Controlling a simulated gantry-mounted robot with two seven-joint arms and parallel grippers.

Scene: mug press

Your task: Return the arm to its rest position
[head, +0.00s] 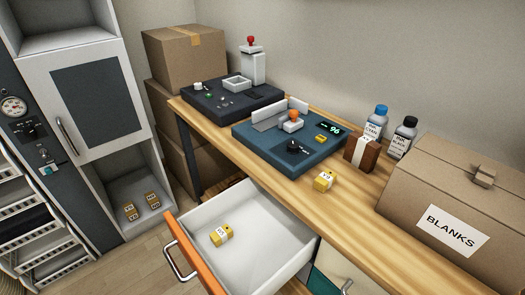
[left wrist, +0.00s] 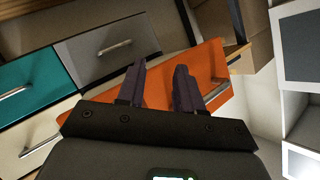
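My left gripper (left wrist: 160,80) shows only in the left wrist view. Its two dark fingers stand apart with nothing visible between them, so it is open. The orange drawer front (left wrist: 205,70) lies beyond the fingers, and I see no contact with it. In the head view neither arm shows. There the orange-fronted drawer (head: 262,262) is pulled out, with a yellow labelled block (head: 221,235) inside it. My right gripper is in neither view.
A wooden bench holds a dark press unit (head: 215,100), a blue machine (head: 262,143) with a display, a yellow block (head: 325,181), two bottles and a BLANKS carton (head: 450,185). A cabinet with an open lower cubby (head: 120,190) stands left. The open drawer juts over the floor.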

